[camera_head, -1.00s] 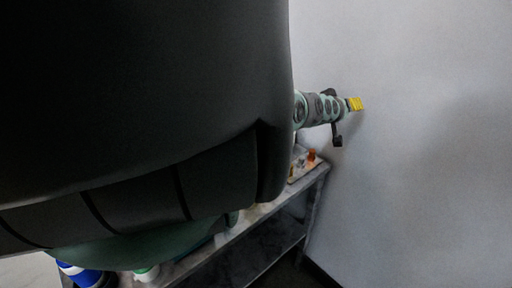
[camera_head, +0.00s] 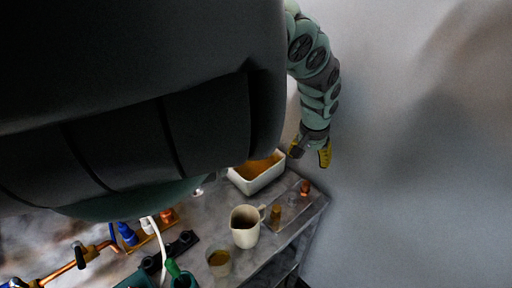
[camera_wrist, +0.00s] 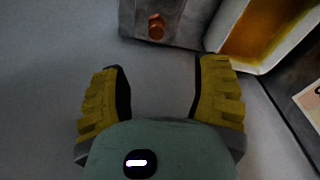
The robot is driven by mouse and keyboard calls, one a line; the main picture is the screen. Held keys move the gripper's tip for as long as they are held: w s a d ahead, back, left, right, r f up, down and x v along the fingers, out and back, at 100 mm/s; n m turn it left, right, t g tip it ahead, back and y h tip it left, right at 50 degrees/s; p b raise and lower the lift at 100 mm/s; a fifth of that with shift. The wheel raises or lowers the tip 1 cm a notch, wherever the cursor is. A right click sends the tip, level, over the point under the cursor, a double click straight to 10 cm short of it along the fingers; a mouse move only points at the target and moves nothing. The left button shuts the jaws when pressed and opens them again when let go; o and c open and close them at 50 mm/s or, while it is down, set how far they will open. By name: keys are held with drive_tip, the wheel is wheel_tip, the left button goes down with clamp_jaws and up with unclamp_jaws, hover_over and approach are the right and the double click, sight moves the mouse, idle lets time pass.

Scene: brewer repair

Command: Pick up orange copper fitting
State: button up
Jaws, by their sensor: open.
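The orange copper fitting (camera_head: 305,187) stands near the far right corner of the bench, on a grey tray (camera_head: 291,213). In the wrist view the fitting (camera_wrist: 156,27) shows at the top, ahead of and between the fingers. My gripper (camera_head: 311,154), with yellow finger pads, is above and beyond the fitting near the wall, pointing down. In the wrist view my gripper (camera_wrist: 158,90) is open, with nothing between its fingers. It is apart from the fitting.
A white bin (camera_head: 257,178) with an orange-brown inside is left of the fitting. A small brass-coloured piece (camera_head: 275,212) stands on the tray. A cream pitcher (camera_head: 245,236) and a cup (camera_head: 219,264) are nearer. Copper pipework (camera_head: 80,257) lies at left. A wall rises at right.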

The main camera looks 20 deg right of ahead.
drive_tip(key=b, duration=0.6)
hover_over(308, 184)
drive_tip(key=a, duration=0.2)
wheel_tip(308, 184, down, 7)
drive_tip(key=shift+s+d+f, duration=0.1)
drive_tip(key=shift+s, duration=0.05)
drive_tip(key=shift+w+d+f, duration=0.15)
drive_tip(key=shift+w+f, duration=0.05)
drive_tip(key=shift+f, duration=0.55)
drive_tip(key=shift+d+f, duration=0.2)
drive_tip(key=shift+f, duration=0.45)
drive_tip(key=shift+d+f, duration=0.25)
drive_tip(key=shift+f, duration=0.45)
drive_tip(key=shift+d+f, duration=0.2)
drive_tip(key=shift+f, duration=0.45)
drive_tip(key=shift+w+f, duration=0.1)
drive_tip(key=shift+f, duration=0.75)
clamp_jaws()
